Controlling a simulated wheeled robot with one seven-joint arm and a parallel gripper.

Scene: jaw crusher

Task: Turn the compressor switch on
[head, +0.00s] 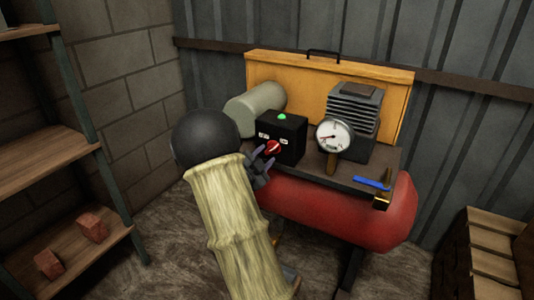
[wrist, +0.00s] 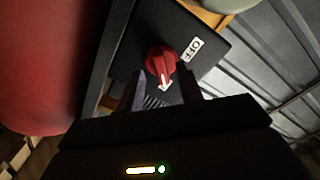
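The compressor switch is a red rotary knob (head: 272,147) on the front of a black box (head: 290,132) with a green light (head: 282,117) on top. Two white labels flank the knob in the head view. In the wrist view the red knob (wrist: 160,62) shows close up, with a white mark near its lower end and a white label (wrist: 192,49) to its right. My gripper (head: 265,163) is open, its fingers in front of the box. In the wrist view, the fingertips (wrist: 160,72) are apart on either side of the knob; I cannot tell whether they touch it.
The box sits on the compressor above a red tank (head: 335,210). A pressure gauge (head: 334,136), finned pump (head: 358,115) and blue-handled valve (head: 371,183) are to its right. An orange panel (head: 270,70) stands behind. Shelves (head: 45,160) are left, wooden crates (head: 490,245) right.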

